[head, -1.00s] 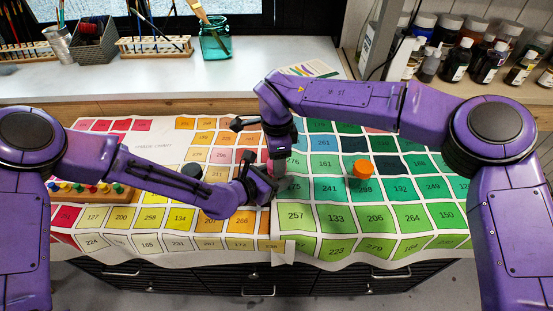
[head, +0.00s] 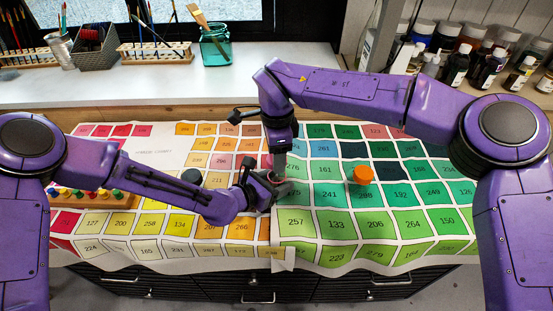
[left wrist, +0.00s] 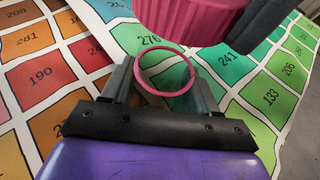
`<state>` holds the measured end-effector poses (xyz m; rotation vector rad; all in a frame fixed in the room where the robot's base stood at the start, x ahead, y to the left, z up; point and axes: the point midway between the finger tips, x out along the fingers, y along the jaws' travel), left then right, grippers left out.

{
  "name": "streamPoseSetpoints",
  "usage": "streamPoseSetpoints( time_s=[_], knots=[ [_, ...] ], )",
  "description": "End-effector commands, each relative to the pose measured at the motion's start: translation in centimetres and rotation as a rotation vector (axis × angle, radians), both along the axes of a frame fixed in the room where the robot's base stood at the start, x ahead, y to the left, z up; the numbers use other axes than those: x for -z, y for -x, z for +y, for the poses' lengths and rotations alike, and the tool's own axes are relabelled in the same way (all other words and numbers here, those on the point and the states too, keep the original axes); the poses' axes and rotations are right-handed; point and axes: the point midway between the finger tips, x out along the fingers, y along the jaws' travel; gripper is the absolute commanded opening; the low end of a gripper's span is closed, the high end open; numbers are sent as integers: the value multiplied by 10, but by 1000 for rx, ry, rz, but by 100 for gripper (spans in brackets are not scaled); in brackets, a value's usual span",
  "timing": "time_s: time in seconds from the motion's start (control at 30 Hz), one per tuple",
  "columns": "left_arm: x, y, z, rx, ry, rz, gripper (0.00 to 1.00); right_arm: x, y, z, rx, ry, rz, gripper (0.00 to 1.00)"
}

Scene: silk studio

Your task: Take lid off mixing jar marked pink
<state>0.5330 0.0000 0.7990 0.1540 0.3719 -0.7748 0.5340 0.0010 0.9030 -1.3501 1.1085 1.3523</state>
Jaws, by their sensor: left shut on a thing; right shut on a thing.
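In the left wrist view, my left gripper (left wrist: 164,90) is shut around an open, see-through jar with a pink rim (left wrist: 164,92). A ribbed pink lid (left wrist: 190,22) is at the top of that view, apart from the jar's mouth. A dark finger of my right gripper (left wrist: 262,40) is beside the lid and is shut on it. In the head view, my left gripper (head: 268,187) and my right gripper (head: 281,160) are close together over the middle of the cloth. The jar and lid are mostly hidden there by the grippers.
A jar with an orange lid (head: 362,175) stands on the cloth's right half. A dark-lidded jar (head: 191,176) stands left, behind my left forearm. A rack of coloured pegs (head: 85,196) is at the far left. The number-chart cloth (head: 320,255) is clear in front.

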Motion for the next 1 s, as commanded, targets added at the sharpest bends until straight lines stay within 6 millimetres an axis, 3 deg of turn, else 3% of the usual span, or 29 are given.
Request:
streamPoseSetpoints(
  time_s=[0.1, 0.3, 0.33, 0.4, 0.77, 1.0],
  knots=[
    [1, 0, 0, 0, -1, 1, 0, -18, 0, 0, 0, 0, -2, 15],
    [0, 0, 0, 0, -1, 1, 0, -20, 0, 0, -1, 0, 0, 15],
    [0, 0, 0, 0, -1, 1, 66, -20, 0, 0, -1, 0, 0, 15],
    [0, 0, 0, 0, -1, 1, 88, -20, 0, 0, -1, 0, 0, 15],
    [-2, 4, 5, -2, 0, 2, 89, -19, 0, 0, -1, 0, 0, 15],
    [-23, 39, 41, -5, 5, 2, 89, -15, 0, 0, -1, 0, 0, 15]
  ],
)
